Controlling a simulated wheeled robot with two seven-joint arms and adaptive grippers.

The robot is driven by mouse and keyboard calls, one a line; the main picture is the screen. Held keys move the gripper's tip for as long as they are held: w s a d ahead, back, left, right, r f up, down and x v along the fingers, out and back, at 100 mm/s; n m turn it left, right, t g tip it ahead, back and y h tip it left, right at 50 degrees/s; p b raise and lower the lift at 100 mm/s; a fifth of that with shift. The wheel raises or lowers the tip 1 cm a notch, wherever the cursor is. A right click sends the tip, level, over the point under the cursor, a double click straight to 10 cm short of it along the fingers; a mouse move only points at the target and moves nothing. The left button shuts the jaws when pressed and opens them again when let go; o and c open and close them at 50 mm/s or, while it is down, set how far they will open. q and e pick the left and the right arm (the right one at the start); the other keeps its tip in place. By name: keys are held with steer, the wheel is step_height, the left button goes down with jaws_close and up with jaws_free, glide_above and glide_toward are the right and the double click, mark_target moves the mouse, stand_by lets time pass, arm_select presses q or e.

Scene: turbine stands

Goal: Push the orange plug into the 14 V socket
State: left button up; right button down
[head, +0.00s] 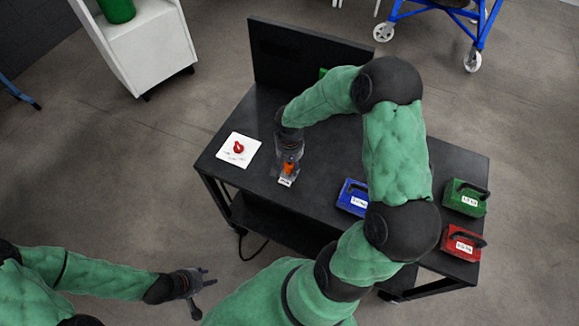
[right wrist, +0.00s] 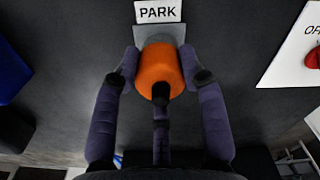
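The orange plug (head: 288,168) is at the front left of the dark table, beside a small plate labelled PARK (right wrist: 158,12). In the right wrist view the plug (right wrist: 160,72) stands against its grey mount. My right gripper (head: 289,158) has its fingers around the plug, with the fingertips seeming to touch its sides. Blue (head: 352,197), green (head: 465,198) and red (head: 462,242) boxes with white labels are on the table. Their labels are too small to read, so I cannot tell which is 14 V. My left gripper (head: 203,291) is open and empty, off the table.
A white plate with a red knob (head: 239,149) lies left of the plug. A dark upright panel (head: 300,58) stands at the table's back. My right arm hides the table's middle. A white cabinet (head: 150,45) and a blue wheeled frame (head: 480,30) stand behind.

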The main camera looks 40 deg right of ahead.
steer(key=shift+r+p, duration=0.4)
steer(key=shift+r, duration=0.3)
stand_by(0.4)
steer(key=shift+r+p, duration=0.95)
steer(key=shift+r, duration=0.45)
